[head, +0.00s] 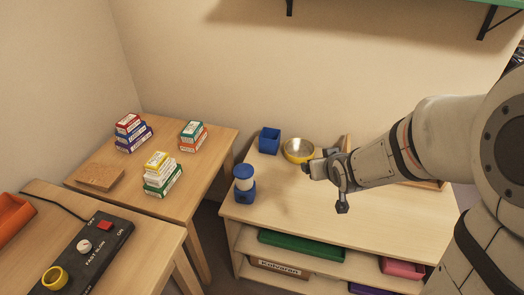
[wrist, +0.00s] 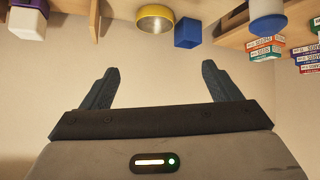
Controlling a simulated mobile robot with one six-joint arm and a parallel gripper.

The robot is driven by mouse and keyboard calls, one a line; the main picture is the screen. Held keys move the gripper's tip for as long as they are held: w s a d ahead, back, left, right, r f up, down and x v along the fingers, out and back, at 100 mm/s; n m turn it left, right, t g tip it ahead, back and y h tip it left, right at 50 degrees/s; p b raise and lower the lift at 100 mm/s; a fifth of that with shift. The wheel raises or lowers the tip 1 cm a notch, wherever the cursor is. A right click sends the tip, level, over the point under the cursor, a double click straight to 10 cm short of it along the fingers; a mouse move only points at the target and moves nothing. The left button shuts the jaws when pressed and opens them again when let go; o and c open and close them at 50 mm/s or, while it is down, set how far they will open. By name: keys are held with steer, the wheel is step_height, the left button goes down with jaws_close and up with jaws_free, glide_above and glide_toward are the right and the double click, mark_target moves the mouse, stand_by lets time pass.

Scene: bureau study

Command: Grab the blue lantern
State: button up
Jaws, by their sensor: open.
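The blue lantern (head: 244,184) stands upright near the left front corner of the light wooden shelf unit's top. It has a blue base, a pale middle and a blue cap. In the wrist view, which looks upside down, the lantern (wrist: 268,24) shows at the top right, partly cut off by the edge. My gripper (head: 325,184) is above the shelf top, to the right of the lantern and apart from it. Its two fingers (wrist: 157,72) are spread in the wrist view, with nothing between them.
A blue square cup (head: 269,140) and a yellow bowl (head: 298,150) stand behind the lantern, the bowl close to my gripper. The shelf unit (head: 300,218) has bare top in front. A left table (head: 205,148) holds stacked boxes. A control box (head: 88,252) lies nearer.

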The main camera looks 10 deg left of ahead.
steer(key=w+a+f+n+t+y+b, duration=0.25)
steer(key=a+f+y+b, duration=0.2)
steer(key=a+f, duration=0.55)
steer(key=n+y+b, duration=0.2)
steer(key=y, duration=0.3)
glide_toward(239, 163)
steer(key=shift+w+d+f, duration=0.1)
steer(key=shift+d+f, duration=0.15)
steer(key=shift+f, duration=0.2)
steer(key=shift+w+d+f, duration=0.1)
steer(key=shift+d+f, duration=0.15)
steer(key=shift+f, duration=0.2)
steer(key=shift+s+a+f+y, duration=0.1)
steer(key=shift+s+a+y, duration=0.05)
steer(key=shift+a+y, duration=0.15)
steer(key=shift+a, duration=0.3)
steer(key=shift+t, duration=0.25)
steer(key=x, duration=0.7)
steer(key=shift+w, duration=0.2)
steer(key=shift+r, duration=0.2)
steer(key=c, duration=1.6)
